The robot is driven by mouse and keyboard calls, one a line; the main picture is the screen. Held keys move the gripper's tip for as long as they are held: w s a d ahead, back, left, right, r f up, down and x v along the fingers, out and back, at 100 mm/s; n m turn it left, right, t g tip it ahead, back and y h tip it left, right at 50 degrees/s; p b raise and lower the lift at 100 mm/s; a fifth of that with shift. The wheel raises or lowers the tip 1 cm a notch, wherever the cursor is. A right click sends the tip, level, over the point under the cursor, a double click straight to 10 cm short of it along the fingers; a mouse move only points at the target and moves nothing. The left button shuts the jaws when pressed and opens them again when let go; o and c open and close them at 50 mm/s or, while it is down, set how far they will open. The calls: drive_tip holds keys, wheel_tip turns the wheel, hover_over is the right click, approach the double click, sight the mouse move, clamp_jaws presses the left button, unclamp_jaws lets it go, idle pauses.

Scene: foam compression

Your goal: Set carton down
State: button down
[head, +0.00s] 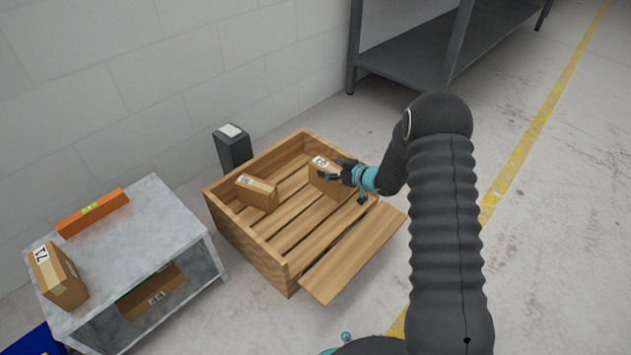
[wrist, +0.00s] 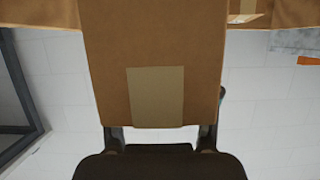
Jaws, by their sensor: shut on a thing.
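A cardboard carton (head: 327,177) with a white label is in the right part of the wooden crate (head: 244,241). My gripper (head: 347,173) is shut on it from the right side. In the wrist view the carton (wrist: 157,50) fills the middle, with my fingers (wrist: 160,137) on both its sides. I cannot tell whether the carton touches the slatted floor. A second carton (head: 256,192) lies in the left part of the crate, apart from the held one. The crate's front right side is folded down as a flap (head: 352,256).
A grey table (head: 146,222) at the left bears a carton (head: 59,277) and an orange level (head: 92,212); another carton (head: 152,297) is on its lower shelf. A dark post (head: 233,152) stands behind the crate. A metal shelf (head: 410,57) is at the back. The floor to the right is free.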

sight(335, 190)
drive_tip(key=x, duration=0.4)
drive_tip(key=f+x, duration=0.1)
drive_tip(key=x, duration=0.2)
drive_tip(key=shift+w+d+b, duration=0.3)
drive_tip(key=shift+d+b, duration=0.05)
drive_tip(key=shift+f+b, duration=0.35)
drive_tip(key=shift+f, duration=1.55)
drive_tip(key=shift+f, duration=0.1)
drive_tip(key=shift+f, duration=0.15)
drive_tip(key=shift+c, duration=1.4)
unclamp_jaws()
drive_tip(key=shift+s, duration=0.1)
drive_tip(key=shift+r, duration=0.2)
drive_tip(key=p+v, duration=0.1)
drive_tip(key=v, duration=1.1)
drive_tip(key=shift+d, duration=0.1)
